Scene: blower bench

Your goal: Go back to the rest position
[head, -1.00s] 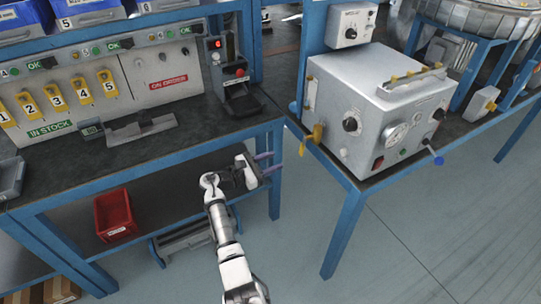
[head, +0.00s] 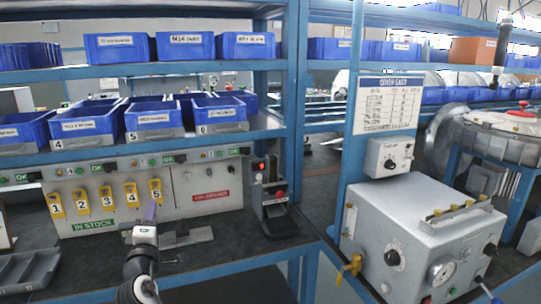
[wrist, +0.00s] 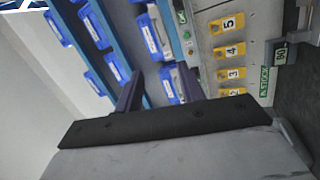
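My gripper (head: 151,212) is in front of the panel of yellow numbered tags, above the dark bench top. In the wrist view its two purple fingers (wrist: 160,86) stand apart with nothing between them. The gripper is open and empty. In the head view, its fingers overlap the tag panel, and my arm comes up from the bottom edge.
Yellow tags (head: 106,197) hang on the grey panel, below shelves of blue bins (head: 153,117). A black device with a red button (head: 275,205) stands on the bench. A grey control box (head: 420,238) is at right. A grey tray (head: 25,272) lies at left.

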